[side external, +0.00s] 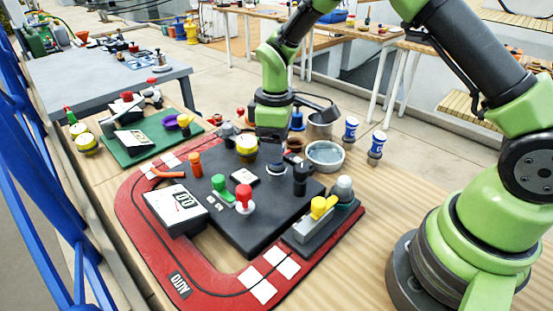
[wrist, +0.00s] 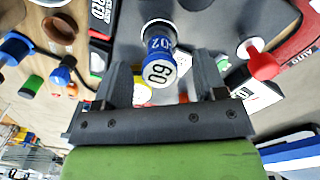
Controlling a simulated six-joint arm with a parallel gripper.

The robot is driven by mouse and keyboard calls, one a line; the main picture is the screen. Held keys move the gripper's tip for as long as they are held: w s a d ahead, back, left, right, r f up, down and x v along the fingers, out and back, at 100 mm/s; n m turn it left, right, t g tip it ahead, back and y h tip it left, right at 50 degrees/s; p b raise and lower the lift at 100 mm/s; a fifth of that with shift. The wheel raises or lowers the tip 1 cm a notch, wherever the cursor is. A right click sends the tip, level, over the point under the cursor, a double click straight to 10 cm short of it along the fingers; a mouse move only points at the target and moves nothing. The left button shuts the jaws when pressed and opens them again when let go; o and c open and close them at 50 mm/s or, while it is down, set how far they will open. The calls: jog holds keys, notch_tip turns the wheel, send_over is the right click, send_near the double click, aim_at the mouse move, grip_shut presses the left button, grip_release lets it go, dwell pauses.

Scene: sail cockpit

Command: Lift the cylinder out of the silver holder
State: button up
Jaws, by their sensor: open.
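My gripper (wrist: 162,66) is open, and nothing is held. A pale rim shows at the cylinder's far end, but I cannot tell whether it is the silver holder. In the side view my gripper (side external: 272,168) points down over the back edge of the black panel (side external: 240,235). It hides what is directly behind it, and I cannot pick out the cylinder there.
Close to my gripper stand a yellow-topped round part (side external: 246,147), a black knob (side external: 300,180) and a metal bowl (side external: 325,155). Blue-and-white cans (side external: 377,143) stand farther right. A red track board (side external: 135,207) surrounds the panel. The wooden table at front right is clear.

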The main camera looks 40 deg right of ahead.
jog(key=shift+f, duration=0.5)
jog(key=shift+c, duration=0.2)
jog(key=c, duration=1)
jog(key=shift+r, duration=0.1)
